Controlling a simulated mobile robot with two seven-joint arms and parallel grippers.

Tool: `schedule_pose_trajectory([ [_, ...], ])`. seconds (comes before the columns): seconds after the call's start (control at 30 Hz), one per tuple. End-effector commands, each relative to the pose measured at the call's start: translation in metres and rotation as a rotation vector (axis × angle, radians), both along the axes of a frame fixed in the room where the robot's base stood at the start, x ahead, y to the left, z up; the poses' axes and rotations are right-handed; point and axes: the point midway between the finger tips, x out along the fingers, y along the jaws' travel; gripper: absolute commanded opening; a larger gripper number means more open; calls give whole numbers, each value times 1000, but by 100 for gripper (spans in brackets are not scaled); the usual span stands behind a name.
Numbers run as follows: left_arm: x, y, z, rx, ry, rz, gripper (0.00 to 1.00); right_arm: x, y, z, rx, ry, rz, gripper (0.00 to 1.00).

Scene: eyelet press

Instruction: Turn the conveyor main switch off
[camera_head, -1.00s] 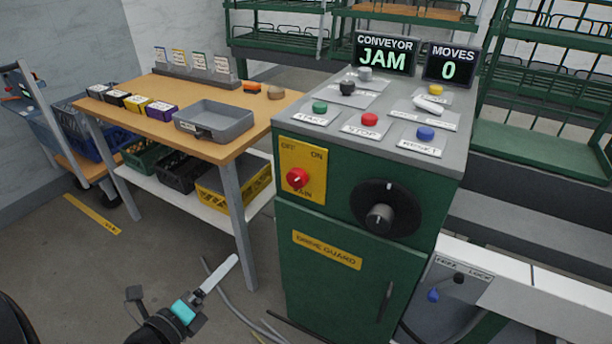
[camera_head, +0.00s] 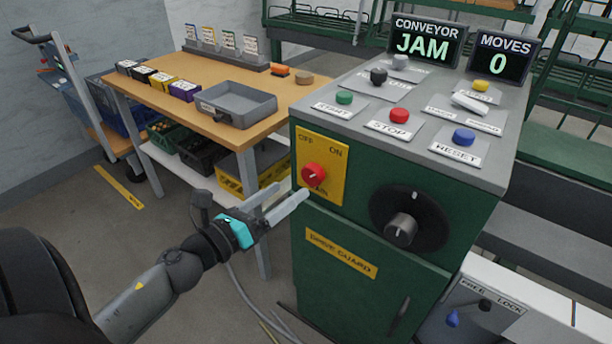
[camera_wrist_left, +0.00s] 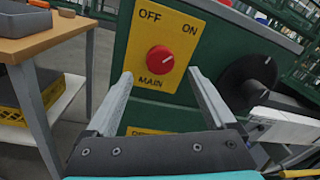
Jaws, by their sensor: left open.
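The conveyor main switch is a red round knob (camera_head: 313,174) on a yellow plate (camera_head: 334,158) marked OFF, ON and MAIN, on the front of the green cabinet. In the left wrist view the knob (camera_wrist_left: 160,59) has a white mark pointing up and right, toward ON. My left gripper (camera_head: 290,194) is open and empty, just in front of the plate. In the wrist view its fingers (camera_wrist_left: 160,82) stand on either side of the knob, apart from it. My right gripper is not in view.
The cabinet top carries START, STOP (camera_head: 400,116) and RESET (camera_head: 463,138) buttons and a display reading JAM (camera_head: 424,42). A black dial (camera_head: 410,217) sits right of the switch. A wooden table (camera_head: 222,125) with a grey tray (camera_head: 237,106) stands at left.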

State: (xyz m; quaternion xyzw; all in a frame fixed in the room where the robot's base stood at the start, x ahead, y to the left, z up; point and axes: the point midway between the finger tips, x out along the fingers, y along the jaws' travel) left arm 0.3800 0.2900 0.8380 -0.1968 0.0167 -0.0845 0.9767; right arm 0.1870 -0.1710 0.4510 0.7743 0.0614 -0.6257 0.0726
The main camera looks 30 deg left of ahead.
Motion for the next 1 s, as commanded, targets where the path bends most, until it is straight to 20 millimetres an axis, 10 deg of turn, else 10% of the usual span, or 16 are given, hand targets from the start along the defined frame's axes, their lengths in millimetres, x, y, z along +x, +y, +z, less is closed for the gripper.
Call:
schedule_pose_trajectory([
  [0.4, 55, -9, 0, -1, -1, 0, 89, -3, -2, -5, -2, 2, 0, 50],
  [1.0, 68, -12, 0, -2, 1, 1, 83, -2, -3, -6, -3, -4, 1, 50],
])
